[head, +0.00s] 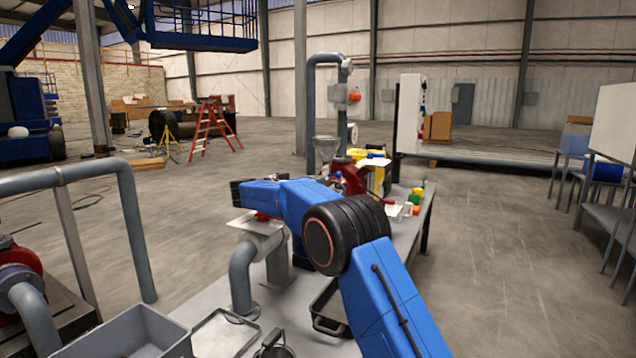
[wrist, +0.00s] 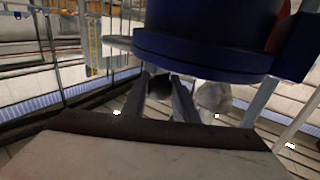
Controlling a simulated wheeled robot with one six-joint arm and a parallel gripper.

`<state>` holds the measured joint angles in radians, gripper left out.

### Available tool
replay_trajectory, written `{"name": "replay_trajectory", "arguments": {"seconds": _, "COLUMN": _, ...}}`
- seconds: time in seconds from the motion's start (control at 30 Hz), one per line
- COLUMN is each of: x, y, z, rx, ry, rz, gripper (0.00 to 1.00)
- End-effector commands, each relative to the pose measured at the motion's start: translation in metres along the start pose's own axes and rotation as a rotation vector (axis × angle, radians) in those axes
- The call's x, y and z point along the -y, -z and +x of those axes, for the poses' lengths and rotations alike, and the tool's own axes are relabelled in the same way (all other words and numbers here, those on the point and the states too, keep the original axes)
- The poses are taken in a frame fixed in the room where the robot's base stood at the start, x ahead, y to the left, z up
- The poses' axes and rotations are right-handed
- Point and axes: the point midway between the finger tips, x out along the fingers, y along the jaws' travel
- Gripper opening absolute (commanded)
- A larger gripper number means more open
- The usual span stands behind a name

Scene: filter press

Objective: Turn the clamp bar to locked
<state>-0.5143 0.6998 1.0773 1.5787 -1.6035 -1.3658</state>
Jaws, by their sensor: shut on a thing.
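In the wrist view my gripper (wrist: 160,84) has its two dark fingers closed around a dark rounded piece, which looks like the end of the clamp bar (wrist: 159,90). Most of the bar is hidden by the fingers and by a dark blue round flanged body (wrist: 205,40) just beyond and above them. The bar's angle, and whether it stands at locked, cannot be told. In the head view my blue arm reaches left over the bench, and neither my fingers nor the bar can be made out there.
A grey bench (head: 205,291) carries a grey pipe elbow (head: 242,275), a black tray (head: 328,318) and a grey bin (head: 125,335). Red and yellow equipment (head: 376,178) and small coloured blocks (head: 417,195) stand at its far end. A pipe rail (head: 135,235) stands left.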

Motion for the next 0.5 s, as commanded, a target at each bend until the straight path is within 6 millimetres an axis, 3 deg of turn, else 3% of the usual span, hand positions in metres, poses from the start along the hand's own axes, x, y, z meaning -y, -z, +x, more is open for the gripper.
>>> {"name": "replay_trajectory", "arguments": {"seconds": 0.5, "x": 0.015, "y": 0.001, "z": -0.01, "rx": -0.002, "ry": -0.179, "rz": 0.004, "gripper": 0.0}}
